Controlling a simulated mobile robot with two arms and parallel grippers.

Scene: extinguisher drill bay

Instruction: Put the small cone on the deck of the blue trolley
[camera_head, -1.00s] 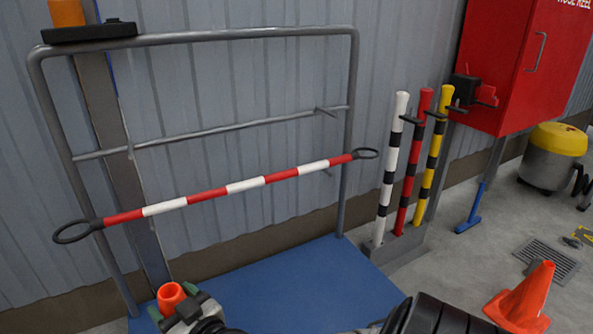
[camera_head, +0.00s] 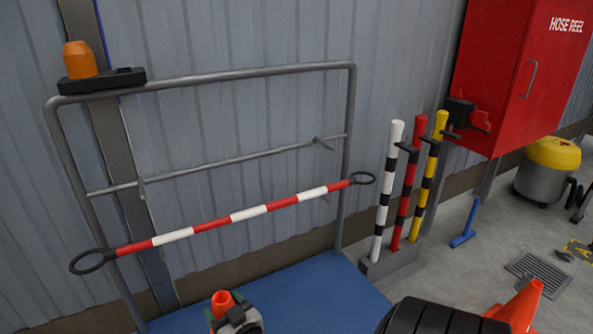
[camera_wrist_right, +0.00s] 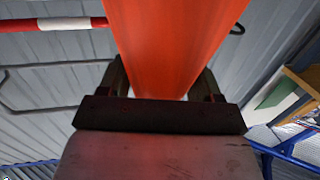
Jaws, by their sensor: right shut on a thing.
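The small orange cone (camera_head: 222,303) is upright in my right gripper (camera_head: 234,318), low in the head view. In the right wrist view the orange cone (camera_wrist_right: 175,45) fills the space between the two fingers of the gripper (camera_wrist_right: 163,82). The blue trolley's deck (camera_head: 320,290) lies behind and around the gripper in the head view, with a grey tube handrail (camera_head: 215,78) at its back. The cone appears over the deck. Its base is hidden by the gripper, so I cannot tell its height above the deck. My left gripper is not in view.
A red-and-white bar (camera_head: 240,215) hangs across the handrail. Striped posts (camera_head: 405,185) stand in a grey base right of the deck. A larger orange cone (camera_head: 520,308) is on the floor at right. A red hose cabinet (camera_head: 510,75) and yellow-topped vacuum (camera_head: 545,170) stand beyond.

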